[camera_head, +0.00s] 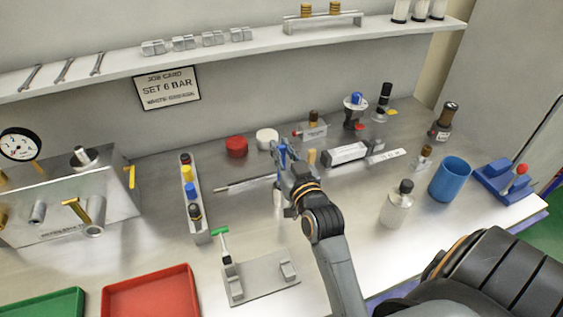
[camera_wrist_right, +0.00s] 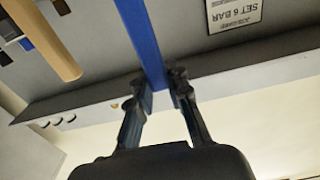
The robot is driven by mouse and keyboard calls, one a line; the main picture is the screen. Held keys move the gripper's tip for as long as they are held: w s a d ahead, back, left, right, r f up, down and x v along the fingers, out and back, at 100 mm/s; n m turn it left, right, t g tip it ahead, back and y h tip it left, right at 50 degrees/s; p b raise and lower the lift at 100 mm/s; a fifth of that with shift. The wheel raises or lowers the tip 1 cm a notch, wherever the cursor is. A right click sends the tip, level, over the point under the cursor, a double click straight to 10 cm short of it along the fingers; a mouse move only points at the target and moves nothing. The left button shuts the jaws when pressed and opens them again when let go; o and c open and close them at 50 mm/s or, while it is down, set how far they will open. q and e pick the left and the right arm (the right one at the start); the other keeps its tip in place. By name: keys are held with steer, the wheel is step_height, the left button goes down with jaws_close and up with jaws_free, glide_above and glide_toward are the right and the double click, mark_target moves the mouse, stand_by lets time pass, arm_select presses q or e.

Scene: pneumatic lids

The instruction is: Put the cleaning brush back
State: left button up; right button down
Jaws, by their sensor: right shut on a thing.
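My right gripper (camera_head: 285,160) is above the middle of the bench, and its arm comes up from the lower middle. It is shut on a straight blue handle (camera_head: 282,152), apparently that of the cleaning brush. In the right wrist view the blue handle (camera_wrist_right: 143,35) runs between the two fingertips (camera_wrist_right: 161,88) and out of the top of the picture. No bristles can be made out. A blue cup (camera_head: 450,180) stands on the right side of the bench; its inside looks empty. My left gripper is not in view.
A clear bottle (camera_head: 397,207) stands left of the blue cup, and a blue stand (camera_head: 505,183) is to its right. A grey fixture (camera_head: 262,282), red tray (camera_head: 150,297) and green tray (camera_head: 45,305) are in front. A shelf (camera_head: 240,50) spans the back wall.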

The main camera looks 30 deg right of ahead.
step_height(320, 180, down, 4)
steer(key=shift+w+r, duration=0.1)
steer(key=shift+r, duration=0.1)
steer(key=shift+f, duration=0.15)
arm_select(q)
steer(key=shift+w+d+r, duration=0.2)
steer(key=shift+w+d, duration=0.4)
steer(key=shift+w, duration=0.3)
arm_select(e)
steer(key=c, duration=1.3)
jaws_free()
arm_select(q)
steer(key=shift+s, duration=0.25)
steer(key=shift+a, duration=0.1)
